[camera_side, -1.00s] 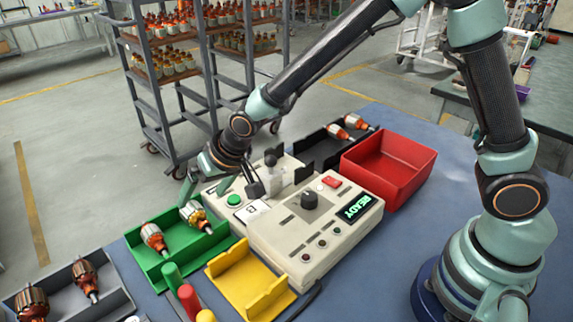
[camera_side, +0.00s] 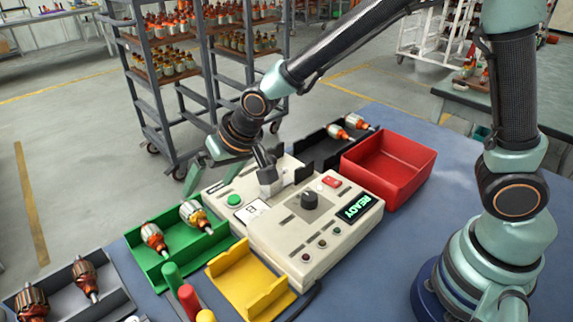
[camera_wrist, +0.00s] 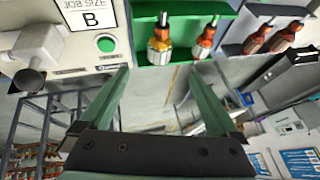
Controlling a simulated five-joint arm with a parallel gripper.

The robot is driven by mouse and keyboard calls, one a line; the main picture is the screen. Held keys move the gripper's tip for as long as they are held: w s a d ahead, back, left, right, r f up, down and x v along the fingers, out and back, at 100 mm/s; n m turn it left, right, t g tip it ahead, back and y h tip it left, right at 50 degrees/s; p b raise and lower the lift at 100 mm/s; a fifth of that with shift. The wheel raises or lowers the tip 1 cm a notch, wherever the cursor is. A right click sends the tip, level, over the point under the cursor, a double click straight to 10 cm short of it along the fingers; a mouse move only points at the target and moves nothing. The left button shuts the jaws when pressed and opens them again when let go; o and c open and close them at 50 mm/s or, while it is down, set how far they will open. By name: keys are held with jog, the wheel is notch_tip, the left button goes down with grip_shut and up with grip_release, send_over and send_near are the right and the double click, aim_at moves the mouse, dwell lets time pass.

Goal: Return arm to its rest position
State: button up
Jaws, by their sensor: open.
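My gripper (camera_side: 192,172) is in the air over the left edge of the machine in the side view, near its green button. In the wrist view my gripper (camera_wrist: 165,92) shows two green fingers spread wide, with nothing between them but floor. The beige machine (camera_side: 310,242) has a dark knob, a red switch and a green display reading READY. Its JOB SIZE panel shows B beside the green button (camera_wrist: 107,45) in the wrist view. The clamp area of the machine (camera_side: 268,182) is partly behind my wrist in the side view.
A green tray (camera_side: 172,268) holds two armatures, and a grey tray (camera_side: 112,285) holds two more. A red bin (camera_side: 390,168) is empty. A yellow holder (camera_side: 250,285) is empty. A dark tray (camera_side: 318,150) holds two armatures. Shelving (camera_side: 150,110) stands behind the table.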

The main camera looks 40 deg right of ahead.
jog(key=s+d+r+h, duration=0.1)
jog(key=s+d+r, duration=0.4)
jog(key=d, duration=0.5)
jog(key=s+d+r+h, duration=0.1)
jog(key=s+d+r, duration=0.5)
jog(key=s+d, duration=0.4)
jog(key=shift+s+d+r+n+h, duration=0.2)
jog(key=shift+d+n+h, duration=0.2)
jog(key=shift+d, duration=0.35)
